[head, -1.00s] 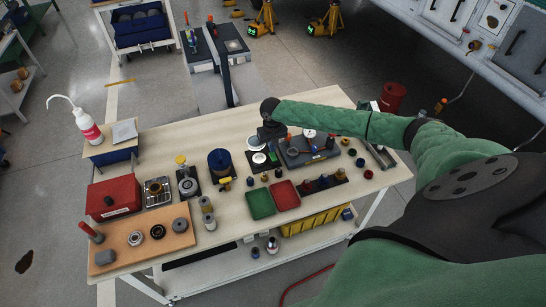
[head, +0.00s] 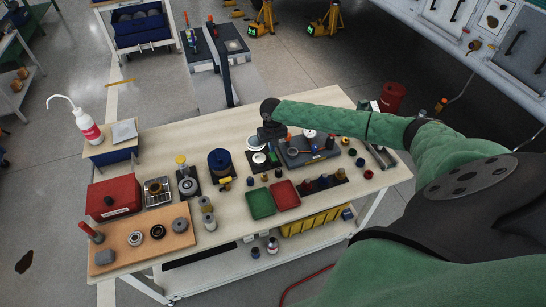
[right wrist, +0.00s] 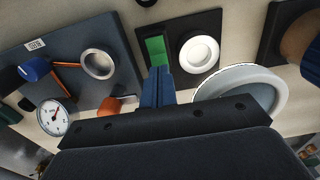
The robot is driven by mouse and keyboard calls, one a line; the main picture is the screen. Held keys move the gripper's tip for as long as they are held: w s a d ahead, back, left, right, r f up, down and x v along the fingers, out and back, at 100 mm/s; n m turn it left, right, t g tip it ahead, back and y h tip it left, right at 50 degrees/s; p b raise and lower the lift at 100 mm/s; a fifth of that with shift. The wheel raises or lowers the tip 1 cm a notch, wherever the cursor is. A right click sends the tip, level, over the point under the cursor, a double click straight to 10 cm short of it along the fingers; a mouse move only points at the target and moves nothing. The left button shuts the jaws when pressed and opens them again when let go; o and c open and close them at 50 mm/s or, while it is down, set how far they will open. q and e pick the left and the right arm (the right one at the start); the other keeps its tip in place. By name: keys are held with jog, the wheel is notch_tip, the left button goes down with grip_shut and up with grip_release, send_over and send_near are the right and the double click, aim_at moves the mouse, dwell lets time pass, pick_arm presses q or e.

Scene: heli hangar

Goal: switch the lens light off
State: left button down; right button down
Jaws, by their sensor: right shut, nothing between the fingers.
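A black switch plate (right wrist: 212,42) lies on the bench, with a green rocker (right wrist: 156,50) and a white round disc (right wrist: 199,53) on it. It also shows in the head view as a dark plate (head: 258,168) below the hand. A round lens with a pale ring (right wrist: 272,82) is beside it; it shows in the head view too (head: 256,142). My right gripper (right wrist: 157,72) is shut and empty, its blue fingertips at the near end of the green rocker. I cannot tell whether they press it. My left gripper is not in view.
A grey test panel with a gauge (right wrist: 55,118) and knobs stands close beside the fingers. Green (head: 261,204) and red (head: 284,194) trays lie nearer on the bench. A blue spool (head: 220,162) and a red box (head: 115,197) stand to the left.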

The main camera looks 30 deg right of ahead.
aim_at(272, 154)
jog(key=shift+f, duration=0.7)
dwell(0.6)
notch_tip(272, 154, up, 4)
jog(key=p, duration=0.4)
jog(key=shift+r, duration=0.25)
notch_tip(272, 154, up, 2)
jog(key=shift+r+p, duration=0.2)
jog(key=shift+p, duration=0.5)
